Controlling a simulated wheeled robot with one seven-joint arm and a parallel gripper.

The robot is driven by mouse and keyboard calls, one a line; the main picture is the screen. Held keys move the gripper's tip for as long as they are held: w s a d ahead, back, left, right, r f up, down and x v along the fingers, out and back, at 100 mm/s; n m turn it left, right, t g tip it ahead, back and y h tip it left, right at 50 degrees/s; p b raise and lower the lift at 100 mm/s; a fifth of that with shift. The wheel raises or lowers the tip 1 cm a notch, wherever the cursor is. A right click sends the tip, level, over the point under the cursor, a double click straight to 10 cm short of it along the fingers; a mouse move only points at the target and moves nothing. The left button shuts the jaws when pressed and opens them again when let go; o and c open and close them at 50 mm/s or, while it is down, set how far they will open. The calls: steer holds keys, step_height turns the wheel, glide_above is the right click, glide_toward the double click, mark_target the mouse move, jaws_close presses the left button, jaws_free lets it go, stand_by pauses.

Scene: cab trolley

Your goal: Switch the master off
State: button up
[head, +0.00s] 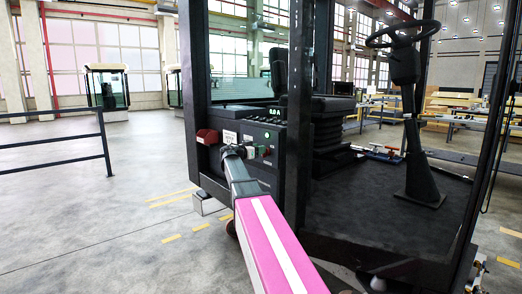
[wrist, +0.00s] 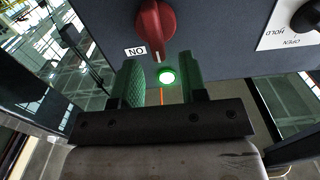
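The red rotary knob (wrist: 155,28), which looks like the master switch, sits on the dark panel (wrist: 215,40) at the top of the wrist view. Its grip is near vertical, with a pale mark at the lower end. A white ON label (wrist: 135,51), upside down, is beside it. A lit green lamp (wrist: 167,77) shows between my fingers. My gripper (wrist: 160,84) is open and empty, with green fingers apart just short of the knob. In the head view my gripper (head: 249,151) is at the console's side panel (head: 272,180), partly hiding the knob (head: 265,151).
A black knob (wrist: 307,18) with a HOLD OPEN label (wrist: 284,38) is on the same panel. In the head view a dark post (head: 298,100) stands close right of my arm. A steering wheel (head: 403,34) is further right. Open floor (head: 100,200) lies left, with a railing (head: 55,137).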

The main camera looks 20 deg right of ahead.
steer(key=shift+x, duration=0.8)
steer(key=shift+c, duration=0.3)
jaws_close()
steer(key=shift+w+n, duration=0.1)
steer(key=shift+n, duration=0.3)
steer(key=shift+w+a+f+n, duration=0.15)
steer(key=shift+w+f+n, duration=0.25)
steer(key=shift+n, duration=2.45)
steer(key=shift+w+a+f+n, duration=0.1)
steer(key=shift+w+f+n, duration=0.3)
steer(key=shift+n, duration=2.5)
steer(key=shift+w+a+f+n, duration=0.2)
steer(key=shift+f+n, duration=0.25)
steer(key=shift+n, duration=2.4)
